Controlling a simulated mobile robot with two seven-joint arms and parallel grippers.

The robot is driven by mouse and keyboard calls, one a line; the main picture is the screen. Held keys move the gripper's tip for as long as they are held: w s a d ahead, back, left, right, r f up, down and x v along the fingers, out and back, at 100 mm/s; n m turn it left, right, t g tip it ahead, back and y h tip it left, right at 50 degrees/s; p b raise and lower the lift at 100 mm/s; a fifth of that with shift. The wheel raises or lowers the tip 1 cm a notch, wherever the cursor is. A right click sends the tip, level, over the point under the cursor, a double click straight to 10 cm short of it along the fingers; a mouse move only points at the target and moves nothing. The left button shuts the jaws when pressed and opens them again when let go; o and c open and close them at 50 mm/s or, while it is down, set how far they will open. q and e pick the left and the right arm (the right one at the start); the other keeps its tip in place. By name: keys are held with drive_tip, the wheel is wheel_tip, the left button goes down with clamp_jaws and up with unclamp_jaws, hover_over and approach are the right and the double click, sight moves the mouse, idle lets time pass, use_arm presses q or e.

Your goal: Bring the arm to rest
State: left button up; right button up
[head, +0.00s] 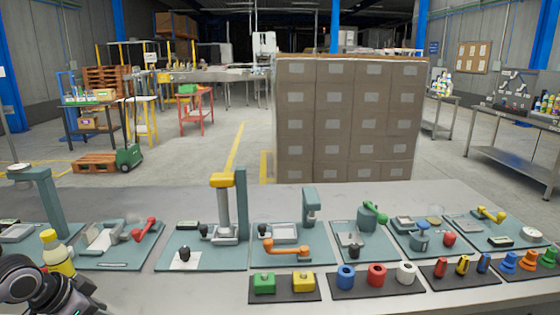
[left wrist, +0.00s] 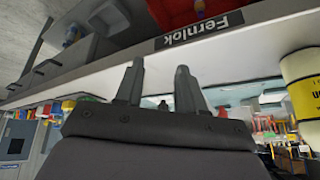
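My left arm (head: 42,288) comes in at the lower left of the head view, beside the front left of the worktable (head: 215,290); its fingers do not show there. In the left wrist view my left gripper (left wrist: 160,82) has its two fingers apart, with nothing held between them. My right arm and gripper are in neither view.
A yellow bottle (head: 58,262) stands close to my left arm. Several teal fixture plates line the table, with coloured blocks (head: 264,283), rings (head: 346,277) and small parts in front. A wall of stacked cartons (head: 345,120) stands behind. The left wrist view shows a "Fernlok" label (left wrist: 200,30).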

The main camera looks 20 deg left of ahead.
use_arm(q)
drive_tip(key=s+d+f+t, duration=0.1)
drive_tip(key=s+d+f, duration=0.2)
drive_tip(key=f, duration=0.3)
drive_tip(key=s+d+f+n+b, duration=0.1)
drive_tip(key=s+d+f, duration=0.15)
drive_tip(key=f, duration=0.35)
drive_tip(key=s+d+f+t, duration=0.1)
drive_tip(key=s+d+f, duration=0.1)
drive_tip(key=d+f, duration=0.25)
drive_tip(key=s+d+f+t, duration=0.1)
drive_tip(key=d+f, duration=0.1)
drive_tip(key=d, duration=0.6)
drive_tip(key=s+d+f+t+b, duration=0.1)
drive_tip(key=s+d, duration=0.1)
drive_tip(key=d, duration=0.7)
drive_tip(key=shift+s+f+n+t+h, duration=0.3)
drive_tip(key=shift+f+n+t+h, duration=0.05)
drive_tip(key=shift+n+t+h, duration=0.05)
